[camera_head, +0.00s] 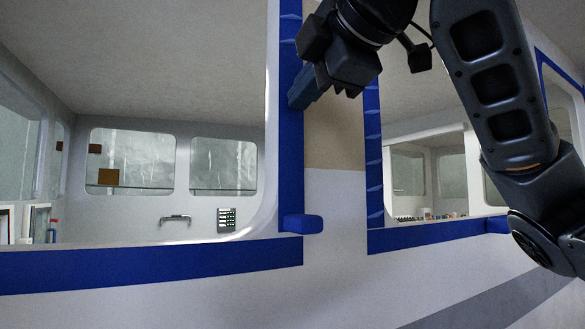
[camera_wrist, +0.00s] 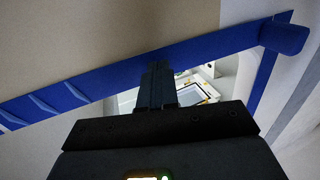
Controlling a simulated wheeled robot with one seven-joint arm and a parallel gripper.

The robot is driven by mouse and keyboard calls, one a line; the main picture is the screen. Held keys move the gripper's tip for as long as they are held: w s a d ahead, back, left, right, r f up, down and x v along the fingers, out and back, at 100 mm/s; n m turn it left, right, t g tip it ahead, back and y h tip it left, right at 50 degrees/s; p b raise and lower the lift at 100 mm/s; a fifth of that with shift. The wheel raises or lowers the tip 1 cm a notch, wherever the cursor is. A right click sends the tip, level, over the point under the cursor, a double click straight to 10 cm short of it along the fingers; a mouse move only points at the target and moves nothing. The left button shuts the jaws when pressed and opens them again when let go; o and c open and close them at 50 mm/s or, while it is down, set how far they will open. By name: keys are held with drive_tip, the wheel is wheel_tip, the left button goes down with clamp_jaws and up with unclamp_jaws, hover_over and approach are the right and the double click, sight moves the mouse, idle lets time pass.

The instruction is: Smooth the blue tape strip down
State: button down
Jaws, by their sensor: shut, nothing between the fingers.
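A blue tape strip (camera_head: 290,150) runs upright along the right edge of the left window. It looks flat below my gripper, with raised ridges near the top. In the wrist view the strip (camera_wrist: 110,80) runs diagonally, with several ridges at its left end and a flat stretch on the right. My gripper (camera_head: 300,98) is shut and empty, its fingertips at the strip's upper part. In the wrist view the fingertips (camera_wrist: 157,68) overlap the strip's lower edge; I cannot tell whether they touch it.
A blue block (camera_head: 302,223) sticks out at the strip's lower end. A second upright blue strip (camera_head: 374,170) with several ridges borders the right window. Flat blue bands (camera_head: 150,264) run below the windows. The wall (camera_head: 335,215) between the windows is bare.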

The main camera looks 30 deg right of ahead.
sight(292, 54)
drive_tip(key=shift+r, duration=0.1)
drive_tip(key=shift+w+r, duration=0.1)
drive_tip(key=shift+r, duration=1.65)
drive_tip(key=shift+r, duration=0.15)
drive_tip(key=shift+r, duration=0.2)
drive_tip(key=shift+r, duration=1.8)
